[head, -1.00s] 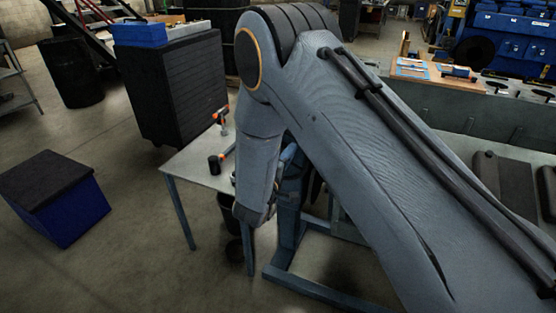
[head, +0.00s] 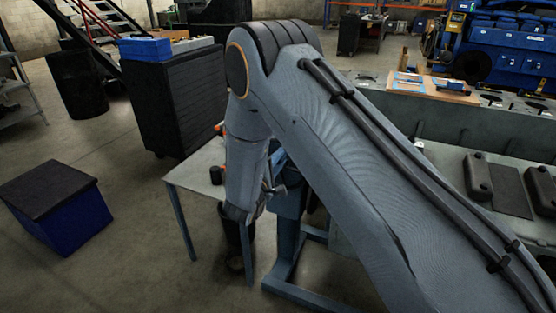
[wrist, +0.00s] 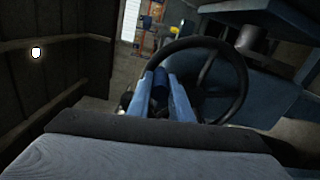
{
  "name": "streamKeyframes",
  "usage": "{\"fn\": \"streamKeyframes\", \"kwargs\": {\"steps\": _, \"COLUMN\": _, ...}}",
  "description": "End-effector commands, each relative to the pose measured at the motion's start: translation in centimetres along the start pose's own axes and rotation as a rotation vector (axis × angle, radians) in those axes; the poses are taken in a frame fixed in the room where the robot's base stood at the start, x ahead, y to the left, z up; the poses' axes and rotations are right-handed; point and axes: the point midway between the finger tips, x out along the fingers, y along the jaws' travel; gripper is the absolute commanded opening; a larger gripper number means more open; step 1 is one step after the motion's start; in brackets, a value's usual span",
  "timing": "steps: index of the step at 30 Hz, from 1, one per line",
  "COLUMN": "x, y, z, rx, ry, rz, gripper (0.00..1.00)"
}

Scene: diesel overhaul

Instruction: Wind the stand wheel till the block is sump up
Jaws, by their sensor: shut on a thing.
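The stand wheel (wrist: 240,82), a black ring with spokes, fills the middle of the wrist view. My gripper (wrist: 161,80) is at the left part of its rim, with its two light-blue fingers on either side of a dark blue upright handle (wrist: 160,93). The fingers are shut on this handle. A blue body (wrist: 275,55) is behind the wheel; I cannot tell whether it is block or stand. In the head view the blue stand (head: 287,235) shows below my arm. The wheel and my fingertips are largely hidden there, and I cannot tell which way the block faces.
A pale table (head: 190,172) with a black cup (head: 216,174) stands left of my arm. A blue box (head: 60,210) with a dark lid stands on the floor at left. A dark cabinet (head: 180,95) stands behind. Floor between is clear.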

Motion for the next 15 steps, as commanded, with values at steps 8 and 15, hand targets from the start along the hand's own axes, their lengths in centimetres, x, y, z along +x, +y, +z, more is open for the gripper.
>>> {"fn": "streamKeyframes", "kwargs": {"steps": 8, "x": 0.02, "y": 0.4, "z": -0.25, "rx": 0.006, "ry": 0.003, "rz": 0.006, "gripper": 0.29}}
{"fn": "streamKeyframes", "kwargs": {"steps": 15, "x": 0.05, "y": 0.19, "z": -0.07, "rx": 0.003, "ry": 0.0, "rz": 0.003, "gripper": 0.37}}
